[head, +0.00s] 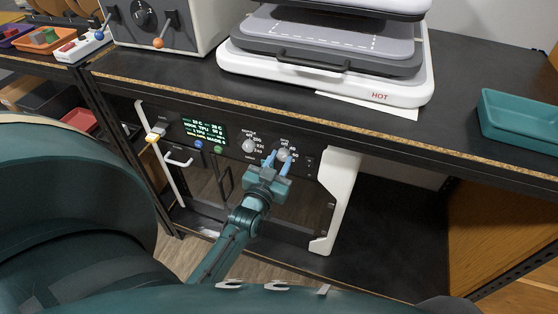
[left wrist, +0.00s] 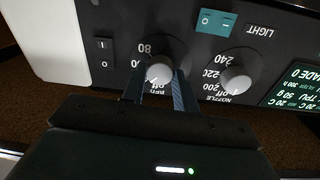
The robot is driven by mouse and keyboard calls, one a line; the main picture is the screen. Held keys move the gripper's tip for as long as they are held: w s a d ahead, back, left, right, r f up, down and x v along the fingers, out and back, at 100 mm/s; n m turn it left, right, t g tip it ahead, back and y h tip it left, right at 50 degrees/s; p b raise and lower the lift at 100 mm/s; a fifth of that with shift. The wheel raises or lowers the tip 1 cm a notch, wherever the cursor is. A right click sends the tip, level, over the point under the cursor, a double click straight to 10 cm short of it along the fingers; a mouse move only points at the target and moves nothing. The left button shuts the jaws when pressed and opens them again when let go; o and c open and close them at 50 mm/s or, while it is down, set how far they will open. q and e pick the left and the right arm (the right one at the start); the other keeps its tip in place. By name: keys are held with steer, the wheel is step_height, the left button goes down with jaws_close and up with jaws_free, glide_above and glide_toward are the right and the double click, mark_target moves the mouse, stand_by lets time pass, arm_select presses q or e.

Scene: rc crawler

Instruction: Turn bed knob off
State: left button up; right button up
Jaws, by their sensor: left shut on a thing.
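The bed knob (head: 283,155) is a small grey round knob on the dark front panel of the printer under the bench. My left gripper (head: 275,161) reaches up to it from below, with its blue fingers on either side of the knob. In the left wrist view, which shows the panel upside down, the bed knob (left wrist: 159,71) sits between the fingertips, and the gripper (left wrist: 158,90) is shut on it. The fingers and gripper body cover part of its label. I cannot clearly tell where its pointer stands. My right gripper is not in view.
The nozzle knob (head: 249,147) is close beside the bed knob. A lit green display (head: 205,131) is further left on the panel. A white heat press (head: 240,62) and a teal tray (head: 518,122) stand on the bench (head: 455,95), whose edge overhangs above the panel.

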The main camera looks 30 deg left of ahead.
arm_select(q)
steer(key=n+p, duration=0.1)
steer(key=n, duration=0.3)
steer(key=shift+w+r, duration=0.1)
steer(key=shift+n, duration=2)
steer(key=o, duration=1)
steer(key=shift+c, duration=0.2)
steer(key=s+d, duration=0.2)
steer(key=s, duration=1.1)
steer(key=shift+d+f+p, duration=0.3)
steer(key=shift+p, duration=0.1)
